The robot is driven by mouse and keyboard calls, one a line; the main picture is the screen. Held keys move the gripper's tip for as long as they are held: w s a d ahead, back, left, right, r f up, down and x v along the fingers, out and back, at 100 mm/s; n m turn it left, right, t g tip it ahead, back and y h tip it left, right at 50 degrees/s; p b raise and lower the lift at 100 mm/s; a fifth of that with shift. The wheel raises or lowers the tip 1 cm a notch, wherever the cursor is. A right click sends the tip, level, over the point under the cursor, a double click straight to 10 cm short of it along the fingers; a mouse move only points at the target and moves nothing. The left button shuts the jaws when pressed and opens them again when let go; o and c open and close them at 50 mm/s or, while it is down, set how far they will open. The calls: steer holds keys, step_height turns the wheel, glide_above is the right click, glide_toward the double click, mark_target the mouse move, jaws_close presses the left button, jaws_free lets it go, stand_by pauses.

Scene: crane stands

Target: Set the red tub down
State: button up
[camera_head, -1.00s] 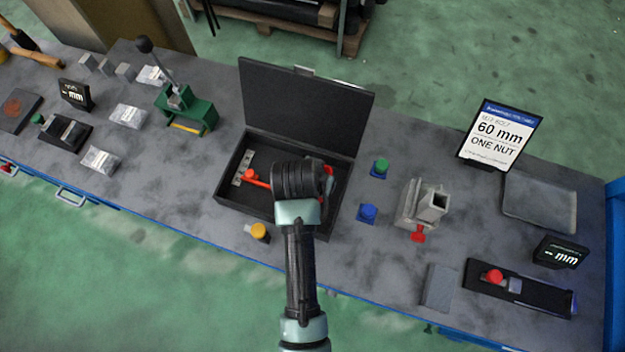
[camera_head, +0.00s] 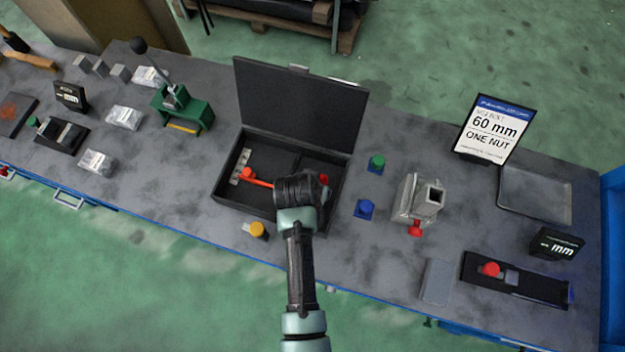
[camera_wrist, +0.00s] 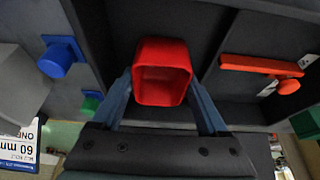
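The red tub (camera_wrist: 162,72) is between the two fingers of my gripper (camera_wrist: 161,84) in the wrist view, with a finger against each side. Its open, empty inside faces the wrist camera. In the head view, only a small part of the red tub (camera_head: 324,179) shows beside my gripper (camera_head: 303,192), which hides the rest. My gripper is over the right part of the open black case (camera_head: 228,172). I cannot tell whether the tub touches the case floor.
A red-handled tool (camera_head: 258,180) lies in the case's left part. The raised lid (camera_head: 300,105) stands behind. Blue (camera_head: 365,208) and green (camera_head: 377,163) pieces and a grey vise (camera_head: 415,200) are to the right. A yellow-topped piece (camera_head: 258,230) stands in front.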

steer(key=shift+o, duration=1.4)
steer(key=shift+r, duration=0.25)
steer(key=v, duration=1.2)
steer(key=w+r+n+t, duration=0.1)
steer(key=w+r+t, duration=0.55)
steer(key=r, duration=0.75)
steer(key=w+r+n+t, duration=0.1)
steer(key=w+r+t, duration=0.3)
steer(key=w+r, duration=0.8)
steer(key=s+r+t+y, duration=0.1)
steer(key=s+r+t, duration=0.15)
steer(key=r, duration=0.75)
steer(key=s+r+t, duration=0.2)
steer(key=r+t, duration=0.1)
steer(key=r, duration=0.7)
steer(key=s+r+t, duration=0.3)
steer(key=s+r, duration=0.2)
steer(key=r, duration=0.4)
steer(key=s+d+r+n+t, duration=0.1)
steer(key=s+r+t, duration=0.3)
steer(key=r, duration=0.5)
steer(key=s, duration=0.2)
steer(key=shift+s+d+r+n, duration=0.3)
steer(key=shift+r, duration=0.05)
